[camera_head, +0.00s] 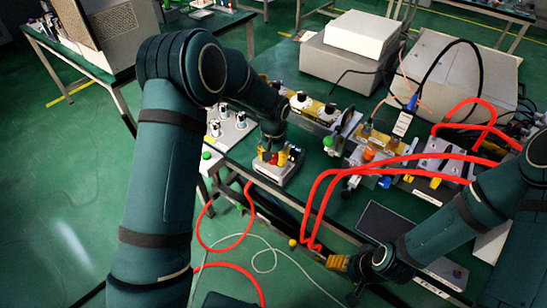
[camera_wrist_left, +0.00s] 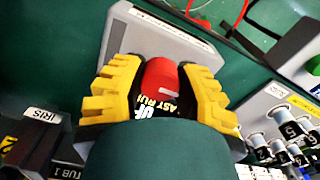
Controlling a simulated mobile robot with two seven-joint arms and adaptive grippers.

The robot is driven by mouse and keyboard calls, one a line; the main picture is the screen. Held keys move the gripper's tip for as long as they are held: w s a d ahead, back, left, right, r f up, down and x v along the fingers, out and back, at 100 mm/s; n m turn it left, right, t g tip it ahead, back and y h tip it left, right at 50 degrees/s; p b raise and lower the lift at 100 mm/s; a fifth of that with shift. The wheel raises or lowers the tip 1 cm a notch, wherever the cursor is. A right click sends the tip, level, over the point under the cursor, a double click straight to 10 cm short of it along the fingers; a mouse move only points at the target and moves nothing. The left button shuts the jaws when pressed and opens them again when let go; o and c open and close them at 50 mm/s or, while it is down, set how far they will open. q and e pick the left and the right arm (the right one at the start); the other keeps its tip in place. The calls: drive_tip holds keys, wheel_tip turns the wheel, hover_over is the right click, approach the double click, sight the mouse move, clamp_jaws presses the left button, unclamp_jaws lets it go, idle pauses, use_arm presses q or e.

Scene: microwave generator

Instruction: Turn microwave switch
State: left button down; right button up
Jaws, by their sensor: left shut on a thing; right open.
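The microwave switch looks like a red knob (camera_wrist_left: 160,75) on a light grey box (camera_wrist_left: 180,38), seen in the left wrist view. My left gripper (camera_head: 277,155) reaches down over the box at the front edge of the bench in the head view. Its yellow fingers stand on both sides of the red knob and are shut on it. The lower part of the knob is hidden by my gripper. My right gripper (camera_head: 343,264) is open and empty, low at the bench's front edge near a dark flat panel (camera_head: 387,224).
Red hoses (camera_head: 325,183) loop over the bench front and down to the floor. Waveguide parts (camera_head: 375,145) fill the bench middle. Grey instruments (camera_head: 343,62) stand behind.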

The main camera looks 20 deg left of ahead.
use_arm(q)
drive_tip(key=shift+s+f, duration=0.1)
drive_tip(key=c, duration=0.6)
unclamp_jaws()
drive_tip(key=shift+r, duration=0.65)
wheel_tip(320, 180, up, 11)
drive_tip(key=shift+f, duration=0.1)
